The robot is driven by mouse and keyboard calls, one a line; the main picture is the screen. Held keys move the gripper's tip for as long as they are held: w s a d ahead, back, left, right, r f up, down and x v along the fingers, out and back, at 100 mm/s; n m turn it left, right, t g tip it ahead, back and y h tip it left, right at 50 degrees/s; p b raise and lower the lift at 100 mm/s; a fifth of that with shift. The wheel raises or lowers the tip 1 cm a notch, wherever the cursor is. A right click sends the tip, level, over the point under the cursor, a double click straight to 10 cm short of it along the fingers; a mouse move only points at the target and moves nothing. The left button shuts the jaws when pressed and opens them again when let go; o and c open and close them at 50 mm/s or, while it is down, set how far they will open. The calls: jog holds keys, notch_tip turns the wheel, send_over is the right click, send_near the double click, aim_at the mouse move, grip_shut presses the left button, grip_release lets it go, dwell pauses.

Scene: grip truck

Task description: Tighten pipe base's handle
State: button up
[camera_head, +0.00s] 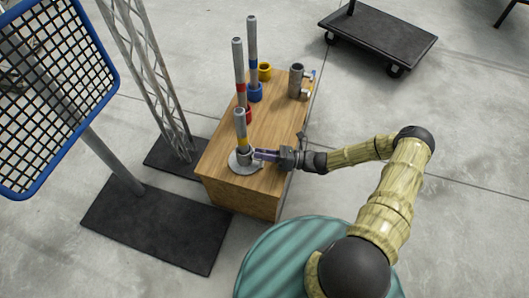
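The pipe base (245,157) stands near the front end of the wooden table, a grey socket on a round flat plate. A short grey pipe with a yellow band (240,128) stands upright in it. My gripper (264,155) reaches in from the right, level with the socket, with its fingers at the socket's right side. The handle is hidden or too small to tell apart from the fingers. I cannot tell whether the fingers are shut on it.
On the wooden table (270,118) stand a red-banded pipe (239,70), a blue-banded pipe (252,45), a yellow ring (264,71) and a grey socket with side handles (296,80). A truss (150,70) and a blue-framed grid (55,80) rise at left. A flat cart (378,38) stands behind.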

jog(key=shift+w+d, duration=0.2)
jog(key=shift+d, duration=0.5)
jog(key=p+v, duration=0.1)
jog(key=v, duration=0.7)
jog(key=p+v, duration=0.2)
jog(key=v, duration=0.6)
jog(key=shift+s+d, duration=0.15)
jog(key=shift+s, duration=0.1)
jog(key=shift+o, duration=0.7)
